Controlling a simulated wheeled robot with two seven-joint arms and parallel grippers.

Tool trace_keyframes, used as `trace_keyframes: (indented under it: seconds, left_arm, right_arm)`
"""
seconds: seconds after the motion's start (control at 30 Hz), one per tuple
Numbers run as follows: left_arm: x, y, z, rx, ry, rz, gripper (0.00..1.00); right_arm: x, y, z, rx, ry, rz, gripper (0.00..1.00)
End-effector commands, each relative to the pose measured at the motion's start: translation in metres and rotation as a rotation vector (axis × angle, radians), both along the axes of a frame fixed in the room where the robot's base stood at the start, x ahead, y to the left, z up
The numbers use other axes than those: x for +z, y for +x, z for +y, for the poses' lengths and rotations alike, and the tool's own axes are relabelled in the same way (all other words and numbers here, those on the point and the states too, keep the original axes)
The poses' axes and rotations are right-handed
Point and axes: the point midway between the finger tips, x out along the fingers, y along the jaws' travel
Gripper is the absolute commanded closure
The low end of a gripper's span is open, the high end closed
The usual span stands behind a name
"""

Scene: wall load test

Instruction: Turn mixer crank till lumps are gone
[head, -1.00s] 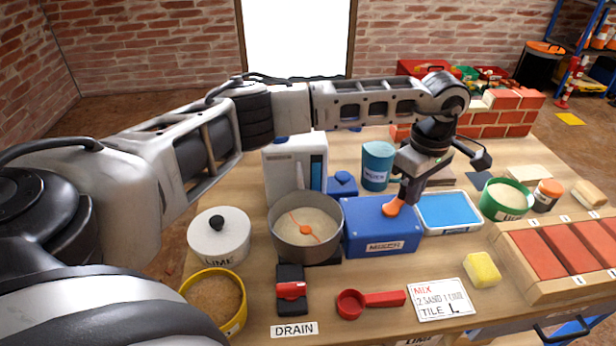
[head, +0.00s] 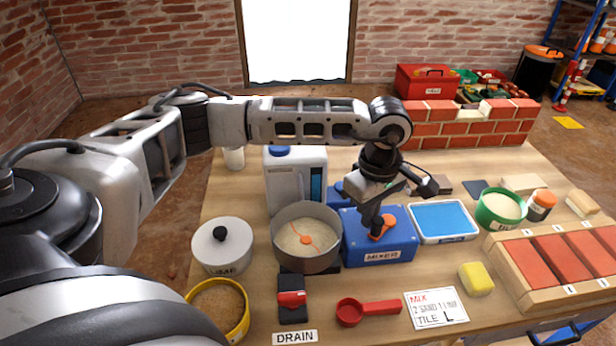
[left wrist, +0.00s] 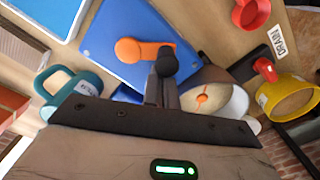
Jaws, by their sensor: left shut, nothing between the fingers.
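The blue mixer box (head: 380,245) stands mid-table with an orange crank (head: 386,222) on top. In the left wrist view the orange crank (left wrist: 140,50) has a dark knob (left wrist: 167,62) at one end. My left gripper (head: 375,226) points down over the crank, shut and empty. Its fingertips (left wrist: 161,80) show right by the knob; I cannot tell whether they touch. The grey mixing pot (head: 281,247) left of the box holds a pale mix with an orange paddle (head: 306,239). Lumps are too small to tell. My right gripper is not in view.
A white jug (head: 283,185) stands behind the pot, a lime pot (head: 222,250) to its left. A red-handled drain lever (head: 291,299) and red scoop (head: 370,306) lie in front. A blue tray (head: 443,220) sits right of the mixer, then a brick mould (head: 548,291).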

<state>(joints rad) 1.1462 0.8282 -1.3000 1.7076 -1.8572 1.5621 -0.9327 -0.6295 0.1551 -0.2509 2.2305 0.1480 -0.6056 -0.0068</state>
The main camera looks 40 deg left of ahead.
Motion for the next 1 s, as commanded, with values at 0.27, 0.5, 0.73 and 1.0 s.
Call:
trace_keyframes:
  seconds: [0.27,0.5,0.73,1.0]
  left_arm:
    - [0.000,-0.005,-0.010,-0.001,-0.001,0.000,1.00]
    - [0.001,-0.004,-0.010,-0.001,-0.001,-0.001,1.00]
    - [0.016,-0.004,-0.009,-0.001,-0.001,-0.002,1.00]
    - [0.038,-0.004,-0.009,-0.001,-0.001,-0.002,1.00]
  right_arm:
    - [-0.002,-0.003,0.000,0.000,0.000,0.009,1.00]
    - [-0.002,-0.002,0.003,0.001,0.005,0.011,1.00]
    - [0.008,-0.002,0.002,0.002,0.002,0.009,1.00]
    - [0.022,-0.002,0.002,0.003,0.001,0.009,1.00]
